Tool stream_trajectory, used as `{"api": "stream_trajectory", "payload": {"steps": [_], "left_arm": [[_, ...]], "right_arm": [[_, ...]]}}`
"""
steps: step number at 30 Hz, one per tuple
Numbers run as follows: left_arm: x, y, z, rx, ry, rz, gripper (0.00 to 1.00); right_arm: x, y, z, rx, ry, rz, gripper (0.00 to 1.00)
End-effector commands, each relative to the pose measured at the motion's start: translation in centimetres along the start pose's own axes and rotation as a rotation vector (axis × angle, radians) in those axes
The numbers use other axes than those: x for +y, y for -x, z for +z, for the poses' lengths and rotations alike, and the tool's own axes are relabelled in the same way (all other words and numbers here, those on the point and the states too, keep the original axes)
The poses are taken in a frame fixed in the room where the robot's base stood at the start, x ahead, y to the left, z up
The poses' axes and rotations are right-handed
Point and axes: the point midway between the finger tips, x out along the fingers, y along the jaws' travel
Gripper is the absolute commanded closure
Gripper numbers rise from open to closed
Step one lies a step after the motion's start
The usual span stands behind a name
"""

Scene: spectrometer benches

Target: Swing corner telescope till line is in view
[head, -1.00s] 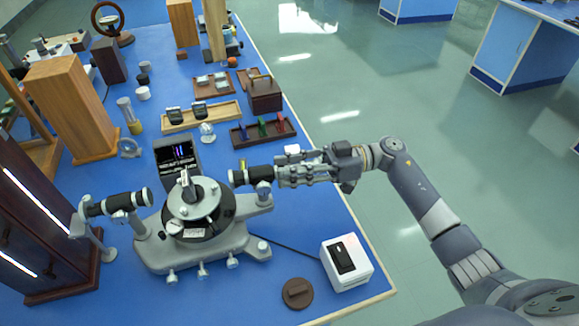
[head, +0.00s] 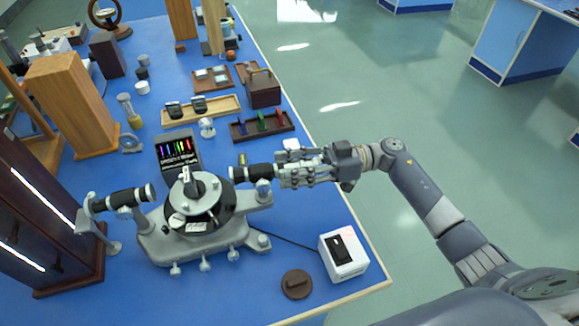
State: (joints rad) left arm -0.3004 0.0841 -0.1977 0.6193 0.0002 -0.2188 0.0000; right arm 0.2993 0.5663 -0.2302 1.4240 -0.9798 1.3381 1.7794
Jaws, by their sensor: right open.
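The spectrometer (head: 205,240) stands on the blue bench with a round dark table and a prism piece on top. Its telescope (head: 250,172) is the short black and white tube on the right side, pointing right. The other tube, the collimator (head: 125,200), points left towards the dark lamp housing. Behind the spectrometer a small dark screen (head: 178,152) shows several coloured lines, violet to red. My right gripper (head: 284,175) is at the telescope's outer end, its fingers open by the tube; contact is hard to tell. My left gripper is out of view.
A white box (head: 343,253) with a dark panel and a round brown disc (head: 296,284) sit at the front right. A dark rack of coloured pieces (head: 262,125) and a wooden tray (head: 202,109) lie behind. The bench's right edge is near my arm.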

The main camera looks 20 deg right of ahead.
Motion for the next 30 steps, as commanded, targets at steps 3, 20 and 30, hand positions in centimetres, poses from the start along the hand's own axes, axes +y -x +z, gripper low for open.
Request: {"api": "stream_trajectory", "payload": {"steps": [3, 20, 30], "left_arm": [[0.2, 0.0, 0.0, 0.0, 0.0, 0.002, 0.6], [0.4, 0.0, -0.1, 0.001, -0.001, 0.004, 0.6], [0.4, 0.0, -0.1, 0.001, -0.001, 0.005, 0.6]], "right_arm": [[0.1, 1.3, 0.1, -0.003, -0.002, 0.003, 0.59], [0.0, 11.2, 0.0, -0.001, -0.001, 0.001, 0.59], [0.0, 11.9, 0.0, 0.0, 0.001, 0.001, 0.59]]}}
